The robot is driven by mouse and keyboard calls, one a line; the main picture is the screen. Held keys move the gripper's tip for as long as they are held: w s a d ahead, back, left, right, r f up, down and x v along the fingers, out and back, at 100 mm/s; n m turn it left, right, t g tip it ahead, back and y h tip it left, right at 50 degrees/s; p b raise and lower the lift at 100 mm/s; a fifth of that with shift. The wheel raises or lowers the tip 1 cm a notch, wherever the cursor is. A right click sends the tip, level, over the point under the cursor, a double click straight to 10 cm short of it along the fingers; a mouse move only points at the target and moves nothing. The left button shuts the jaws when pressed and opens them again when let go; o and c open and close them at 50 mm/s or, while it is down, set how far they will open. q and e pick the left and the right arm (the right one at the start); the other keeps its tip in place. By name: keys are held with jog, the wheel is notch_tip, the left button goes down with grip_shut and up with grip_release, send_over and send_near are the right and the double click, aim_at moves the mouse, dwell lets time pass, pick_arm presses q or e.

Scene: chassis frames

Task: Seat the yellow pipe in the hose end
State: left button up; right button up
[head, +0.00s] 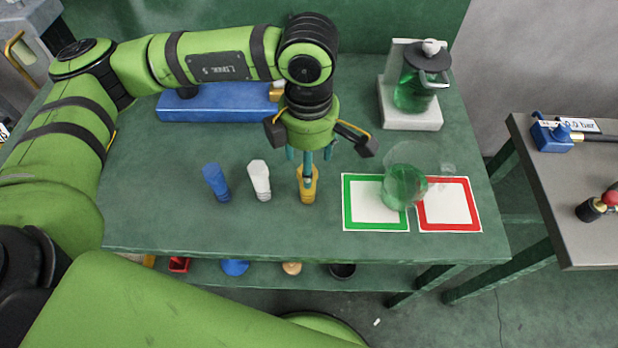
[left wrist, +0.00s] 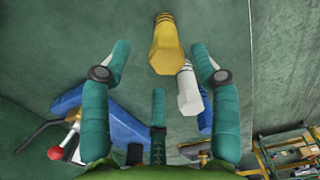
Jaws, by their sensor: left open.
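The yellow pipe (head: 308,196) stands on the green table, rightmost of three similar pieces. My left gripper (head: 308,162) is open above it, its fingers pointing down and partly covering its top. In the left wrist view the yellow pipe (left wrist: 166,48) shows past and between the tips of two spread fingers (left wrist: 160,62); nothing is gripped. I cannot pick out the hose end for certain. A black hose-like part (head: 595,138) runs from a blue device on the right table. My right gripper is not in view.
A white piece (head: 260,180) and a blue piece (head: 216,182) stand left of the yellow pipe. A glass vessel of green liquid (head: 402,188) stands right, by green-framed (head: 360,218) and red-framed (head: 455,215) cards. A blue fixture (head: 225,103) and a jug (head: 412,92) on a pale base are behind.

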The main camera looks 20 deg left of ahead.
aim_at(307, 196)
pick_arm(q)
jog(key=f+p, duration=0.1)
jog(key=f, duration=0.1)
jog(key=s+f+p, duration=0.1)
jog(key=f, duration=0.1)
jog(key=shift+f, duration=0.2)
jog(key=shift+w+f, duration=0.15)
jog(key=shift+f, duration=0.4)
grip_shut()
